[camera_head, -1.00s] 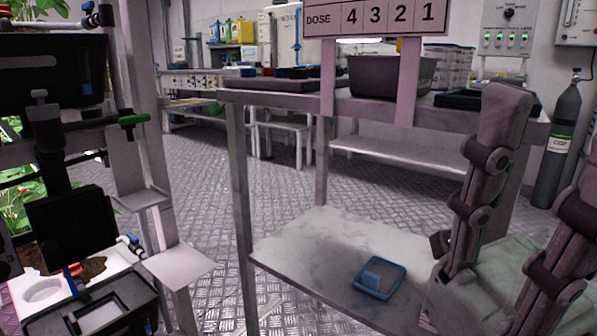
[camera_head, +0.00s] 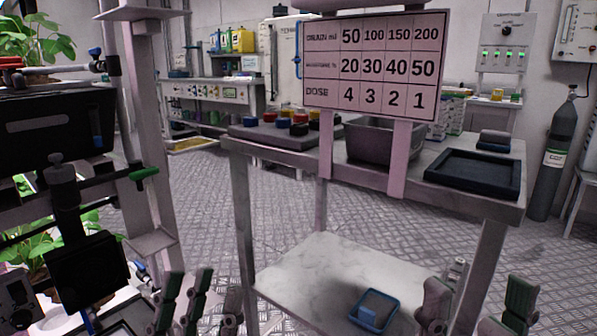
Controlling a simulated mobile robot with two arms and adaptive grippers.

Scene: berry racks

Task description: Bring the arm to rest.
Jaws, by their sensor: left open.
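My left gripper (camera_head: 202,290) shows at the bottom left edge, its jaws apart and nothing visible between them. It is in front of the floor, beside a pale post. My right gripper (camera_head: 480,290) shows at the bottom right, with its finger parts well apart and nothing seen between them. It is in front of the right end of the table's lower shelf. The rest of both arms is cut off by the lower picture edge.
A table (camera_head: 290,155) holds a grey bin (camera_head: 365,145), a dark tray (camera_head: 470,175) and a dose sign (camera_head: 375,65). A blue-rimmed tray (camera_head: 375,310) lies on its lower shelf (camera_head: 330,265). A plant rack (camera_head: 150,130) stands left. A gas cylinder (camera_head: 565,130) stands right.

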